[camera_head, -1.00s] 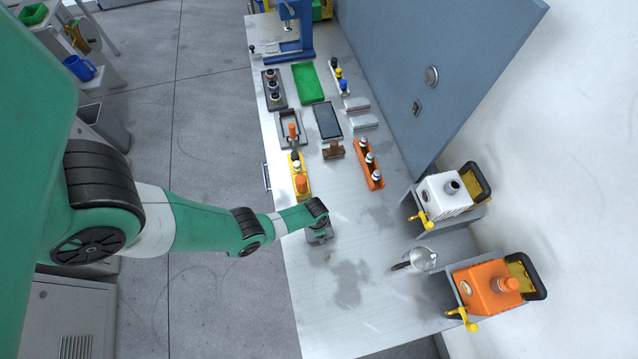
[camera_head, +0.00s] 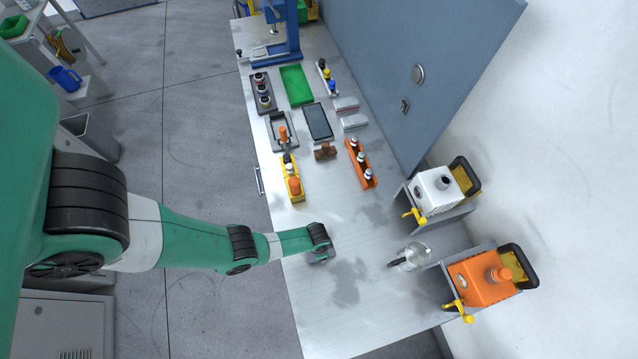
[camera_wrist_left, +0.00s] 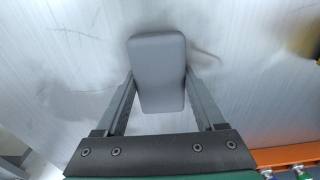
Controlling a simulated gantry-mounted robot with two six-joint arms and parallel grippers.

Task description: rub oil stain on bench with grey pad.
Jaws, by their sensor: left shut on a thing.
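My left gripper (camera_head: 321,257) reaches low over the bench (camera_head: 305,320) from the left. Its two fingers are shut on the grey pad (camera_wrist_left: 157,70), a rounded block that shows clearly in the left wrist view. A thin brownish smear (camera_wrist_left: 206,53) on the bench shows just beside the pad's right edge; part of it may lie under the pad. A soft dark grey patch (camera_head: 348,284) lies right of the gripper in the head view; I cannot tell whether it is stain or shadow. Whether the pad touches the bench is unclear. My right gripper is not in view.
A metal jug (camera_head: 415,254) stands to the right. An orange canister (camera_head: 482,278) and a white canister (camera_head: 437,190) sit at the wall side. A yellow holder (camera_head: 291,180) and an orange rack (camera_head: 361,163) stand farther up the bench. The near bench end is clear.

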